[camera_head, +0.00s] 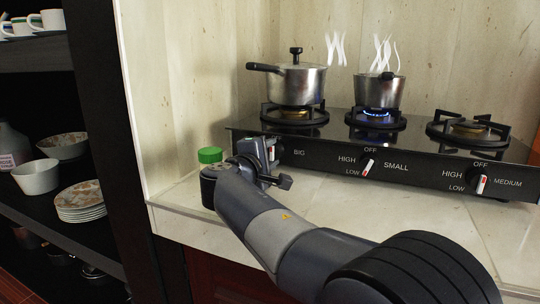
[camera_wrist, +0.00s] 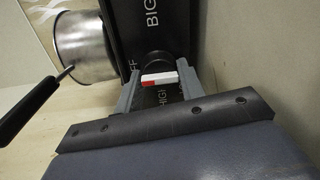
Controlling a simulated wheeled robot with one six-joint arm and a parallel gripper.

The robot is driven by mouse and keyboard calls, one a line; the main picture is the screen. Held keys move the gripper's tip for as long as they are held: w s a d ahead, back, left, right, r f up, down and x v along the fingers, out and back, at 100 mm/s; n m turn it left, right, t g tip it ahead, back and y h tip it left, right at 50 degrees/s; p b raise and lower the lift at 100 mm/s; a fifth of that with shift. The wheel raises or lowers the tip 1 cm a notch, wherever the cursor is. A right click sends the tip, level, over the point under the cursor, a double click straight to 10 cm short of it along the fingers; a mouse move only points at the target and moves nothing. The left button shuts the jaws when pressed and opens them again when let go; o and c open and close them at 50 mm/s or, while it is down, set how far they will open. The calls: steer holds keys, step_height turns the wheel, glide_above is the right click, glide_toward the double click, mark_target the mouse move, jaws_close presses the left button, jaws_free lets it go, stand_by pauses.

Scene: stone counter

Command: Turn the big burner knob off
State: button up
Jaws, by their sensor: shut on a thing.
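The big burner knob (camera_wrist: 158,79) is a small bar, white with a red end, on the black stove front (camera_wrist: 170,30). My gripper (camera_wrist: 160,75) has one finger at each end of the bar and is shut on it. In the wrist view the red end points left, toward the partly hidden OFF label, with HIGH below the bar. In the head view my gripper (camera_head: 270,158) is at the left end of the stove (camera_head: 420,165), left of the BIG label, and largely covers the knob.
A lidded pot (camera_head: 297,84) stands on the left burner, its handle pointing left; no flame shows there. A smaller pot (camera_head: 379,92) stands over a blue flame (camera_head: 377,114). Steam rises above both. A green-capped jar (camera_head: 210,156) stands beside my wrist. The right burner (camera_head: 468,128) is bare.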

steer(key=shift+r, duration=0.15)
steer(key=o, duration=1)
steer(key=shift+c, duration=0.2)
